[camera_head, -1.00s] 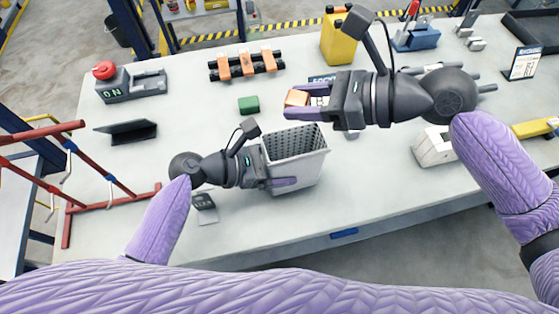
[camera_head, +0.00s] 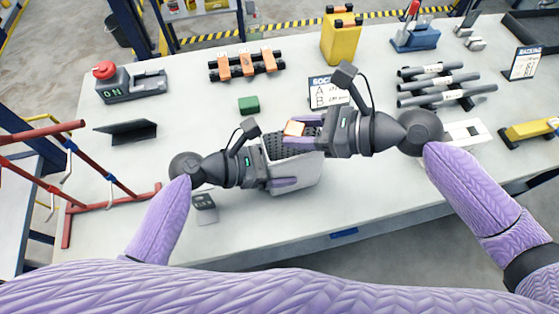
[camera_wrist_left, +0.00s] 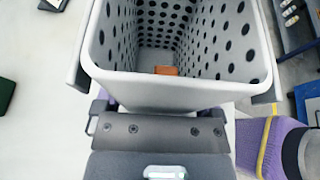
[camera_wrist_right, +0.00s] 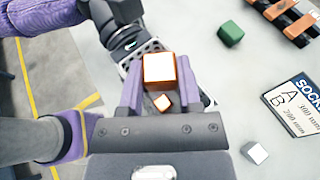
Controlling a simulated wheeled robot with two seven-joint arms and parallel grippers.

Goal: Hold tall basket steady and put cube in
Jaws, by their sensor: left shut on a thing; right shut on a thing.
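The tall light-grey basket (camera_head: 297,176) with perforated walls stands on the table in the head view. My left gripper (camera_head: 284,166) is shut on it from the left, one purple finger along its near side. The basket's open top fills the left wrist view (camera_wrist_left: 160,93), with an orange cube (camera_wrist_left: 166,70) on its floor. My right gripper (camera_head: 295,129) is shut on another orange cube (camera_head: 293,128) above the basket's opening. In the right wrist view the held cube (camera_wrist_right: 159,70) sits between purple fingers, and the smaller-looking cube (camera_wrist_right: 162,102) shows below.
A green block (camera_head: 249,104) and a socket sign (camera_head: 328,92) stand behind the basket. A white cube (camera_wrist_right: 255,152) lies nearby in the right wrist view. Grey tubes (camera_head: 440,85) lie at right, and a red rack (camera_head: 110,175) stands at left. The table front is mostly clear.

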